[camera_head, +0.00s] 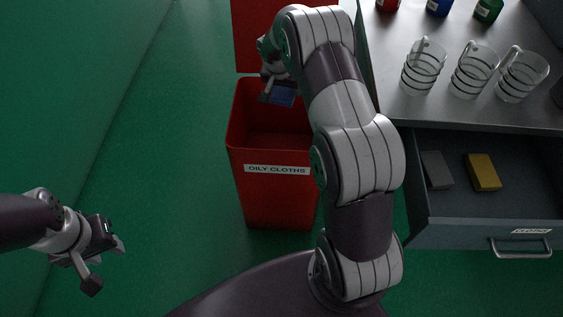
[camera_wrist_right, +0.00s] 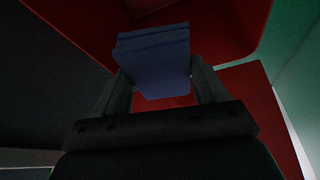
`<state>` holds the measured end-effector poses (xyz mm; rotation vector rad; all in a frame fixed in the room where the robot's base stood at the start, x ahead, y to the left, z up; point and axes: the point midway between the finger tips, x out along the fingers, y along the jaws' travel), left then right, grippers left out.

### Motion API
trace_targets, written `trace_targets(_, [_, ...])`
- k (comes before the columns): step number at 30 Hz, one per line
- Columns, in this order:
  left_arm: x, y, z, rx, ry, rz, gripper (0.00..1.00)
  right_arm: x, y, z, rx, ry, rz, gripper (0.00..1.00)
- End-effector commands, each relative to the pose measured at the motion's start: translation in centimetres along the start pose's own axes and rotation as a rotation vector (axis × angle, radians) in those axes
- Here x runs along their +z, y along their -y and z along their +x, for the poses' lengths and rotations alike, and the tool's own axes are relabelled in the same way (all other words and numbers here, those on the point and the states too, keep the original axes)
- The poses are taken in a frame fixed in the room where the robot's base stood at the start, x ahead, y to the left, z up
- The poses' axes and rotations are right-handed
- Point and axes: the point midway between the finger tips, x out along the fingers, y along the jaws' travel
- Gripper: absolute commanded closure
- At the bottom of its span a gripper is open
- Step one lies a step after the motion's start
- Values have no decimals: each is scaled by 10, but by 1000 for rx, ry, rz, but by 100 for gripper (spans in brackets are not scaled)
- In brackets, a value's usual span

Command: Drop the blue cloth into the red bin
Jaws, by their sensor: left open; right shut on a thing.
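A blue cloth (camera_head: 283,95), a flat folded block, is held in my right gripper (camera_head: 277,90) over the mouth of the red bin (camera_head: 272,193). The bin is open, its red lid raised behind, and a label on its front reads "OILY CLOTHS". In the right wrist view the blue cloth (camera_wrist_right: 155,62) sits between the two fingers (camera_wrist_right: 160,85), with red bin walls (camera_wrist_right: 215,30) around it. My arm hides part of the bin's right side. My left gripper (camera_head: 105,265) is open and empty at the lower left, far from the bin.
A metal counter (camera_head: 400,112) at the right carries several glass mugs (camera_head: 424,66) and small bottles (camera_head: 437,6). Below it an open drawer (camera_head: 455,222) holds a grey block (camera_head: 437,170) and a yellow block (camera_head: 482,172). The green floor left of the bin is clear.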

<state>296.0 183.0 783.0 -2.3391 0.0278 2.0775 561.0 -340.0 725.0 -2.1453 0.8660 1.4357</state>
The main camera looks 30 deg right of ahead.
Motion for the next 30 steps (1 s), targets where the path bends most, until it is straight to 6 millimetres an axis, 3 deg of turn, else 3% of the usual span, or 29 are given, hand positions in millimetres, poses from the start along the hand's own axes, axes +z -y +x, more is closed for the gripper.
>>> trace_targets(1, [1, 0, 11, 0, 0, 0, 60, 5, 0, 12, 0, 0, -1, 57])
trace_targets(3, [2, 0, 14, 0, 0, 0, 60, 7, 0, 17, -1, -1, -1, 57])
trace_targets(11, [2, 0, 13, 0, 0, 0, 60, 7, 0, 18, -2, -2, -2, 57])
trace_targets(12, [2, 0, 13, 0, 0, 0, 60, 7, 0, 18, -1, -2, -2, 22])
trace_targets(14, [2, 0, 13, 0, 0, 0, 60, 7, 0, 18, -1, -2, -2, 3])
trace_targets(15, [2, 0, 13, 0, 0, 0, 60, 7, 0, 18, -1, -2, -2, 0])
trace_targets(23, [2, 0, 11, 0, 0, 0, 60, 7, 0, 10, -2, -2, -2, 0])
trace_targets(30, [0, 0, 0, 0, 0, 0, 60, 5, 1, -52, -4, -5, -2, 0])
